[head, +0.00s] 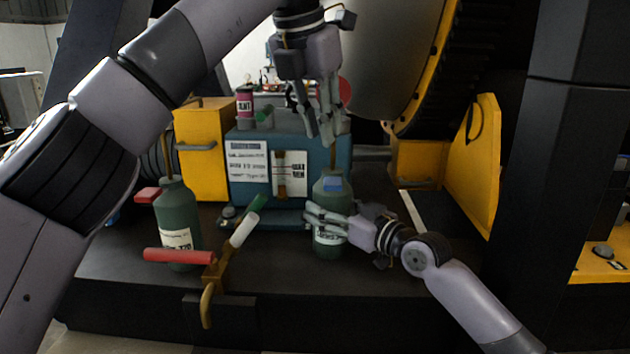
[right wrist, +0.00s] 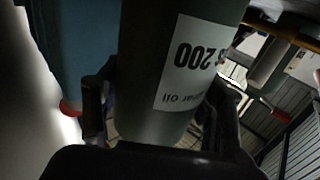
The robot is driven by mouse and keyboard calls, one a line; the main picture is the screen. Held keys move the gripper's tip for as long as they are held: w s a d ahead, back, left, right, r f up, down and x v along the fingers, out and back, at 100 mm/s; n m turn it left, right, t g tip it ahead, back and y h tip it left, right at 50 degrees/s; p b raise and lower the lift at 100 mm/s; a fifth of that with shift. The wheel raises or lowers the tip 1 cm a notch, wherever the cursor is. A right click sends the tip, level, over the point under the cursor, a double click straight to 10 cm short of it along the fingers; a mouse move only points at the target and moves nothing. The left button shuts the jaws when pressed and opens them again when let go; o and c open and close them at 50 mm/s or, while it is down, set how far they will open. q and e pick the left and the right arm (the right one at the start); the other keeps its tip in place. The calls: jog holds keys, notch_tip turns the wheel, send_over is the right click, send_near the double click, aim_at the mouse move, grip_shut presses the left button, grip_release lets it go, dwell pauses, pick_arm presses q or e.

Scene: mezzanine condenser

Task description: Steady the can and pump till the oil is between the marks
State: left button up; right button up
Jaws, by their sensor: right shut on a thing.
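A dark green oil can (head: 331,238) with a blue patch at its shoulder stands before the blue housing. A thin brass-coloured rod (head: 333,158) rises from its top. My right gripper (head: 318,222) is shut around the can's body. The can (right wrist: 150,70) fills the middle of the right wrist view, between the fingers, its label reading "200". My left gripper (head: 320,138) points down just above the rod; I cannot tell whether its fingers touch it or how far they are closed. A sight glass (head: 281,188) with brown in it sits beside a marked white plate on the housing; its level is too small to read.
A second green can (head: 177,222) with a red part stands at the left. A valve with red (head: 178,256) and white-green handles is at the front. A yellow box (head: 203,150) is beside the blue housing (head: 246,150). A dark post (head: 560,180) bounds the right.

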aim_at(332, 181)
pick_arm(q)
jog(key=n+t, duration=0.1)
jog(key=s+d+f+n+t+y, duration=0.1)
jog(key=n, duration=0.1)
jog(key=shift+s+d+f, duration=0.1)
jog(key=shift+s, duration=0.15)
grip_shut()
jog(key=shift+s+d+f+n+t+y, duration=0.25)
jog(key=shift+s+f+n+t, duration=0.15)
jog(key=shift+n, duration=0.4)
jog(key=shift+s+d+f+n+t+y, duration=0.25)
jog(key=shift+s+f+n+t, duration=0.15)
jog(key=shift+n, duration=0.4)
jog(key=shift+x, duration=3.45)
jog(key=shift+a, duration=0.1)
